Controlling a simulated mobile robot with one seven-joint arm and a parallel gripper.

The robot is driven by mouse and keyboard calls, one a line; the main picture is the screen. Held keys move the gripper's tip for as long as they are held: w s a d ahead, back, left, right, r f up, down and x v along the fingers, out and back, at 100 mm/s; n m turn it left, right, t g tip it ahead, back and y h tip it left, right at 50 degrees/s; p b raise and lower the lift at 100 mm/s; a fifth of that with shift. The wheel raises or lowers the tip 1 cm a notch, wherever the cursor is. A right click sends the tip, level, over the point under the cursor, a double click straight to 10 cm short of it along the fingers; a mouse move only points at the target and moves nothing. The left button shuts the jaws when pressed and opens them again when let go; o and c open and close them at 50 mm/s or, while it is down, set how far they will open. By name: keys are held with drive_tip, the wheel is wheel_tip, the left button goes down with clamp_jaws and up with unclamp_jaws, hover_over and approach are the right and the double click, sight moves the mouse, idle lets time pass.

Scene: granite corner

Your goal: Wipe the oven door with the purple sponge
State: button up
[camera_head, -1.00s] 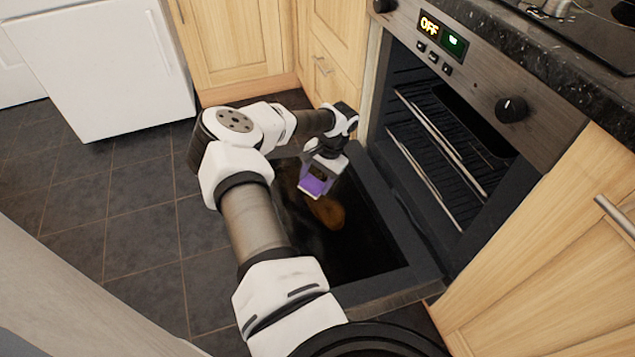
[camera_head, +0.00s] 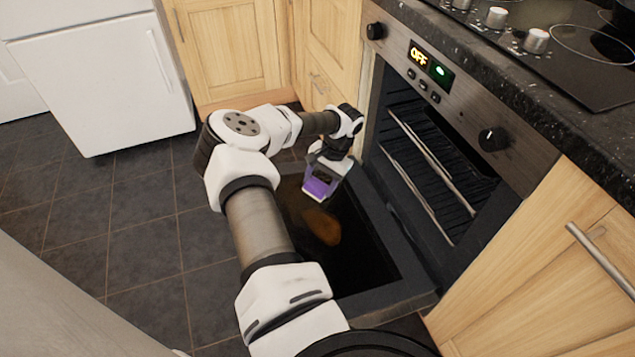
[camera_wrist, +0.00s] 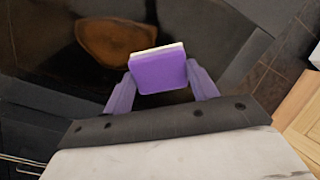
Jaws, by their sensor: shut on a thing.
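The purple sponge (camera_head: 320,187) is in my gripper (camera_head: 322,178), above the inner face of the open oven door (camera_head: 355,272). In the wrist view the sponge (camera_wrist: 158,72) sits between the two purple fingers of my gripper (camera_wrist: 160,85), which is shut on it. Its far edge is pale. The oven door lies folded down flat, with a dark glass panel. A brown-orange stain (camera_head: 322,226) is on the glass, just in front of the sponge; it also shows in the wrist view (camera_wrist: 115,42). I cannot tell whether the sponge touches the glass.
The oven (camera_head: 440,150) stands open with wire racks inside, and its display reads OFF. Wooden cabinets (camera_head: 545,270) flank it. A dark stone worktop with a hob (camera_head: 570,50) is above. A white appliance (camera_head: 100,85) stands at the left. The tiled floor (camera_head: 145,250) left of the door is clear.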

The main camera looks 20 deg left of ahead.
drive_tip(key=p+v, duration=0.2)
drive_tip(key=v, duration=0.1)
drive_tip(key=shift+p, duration=0.35)
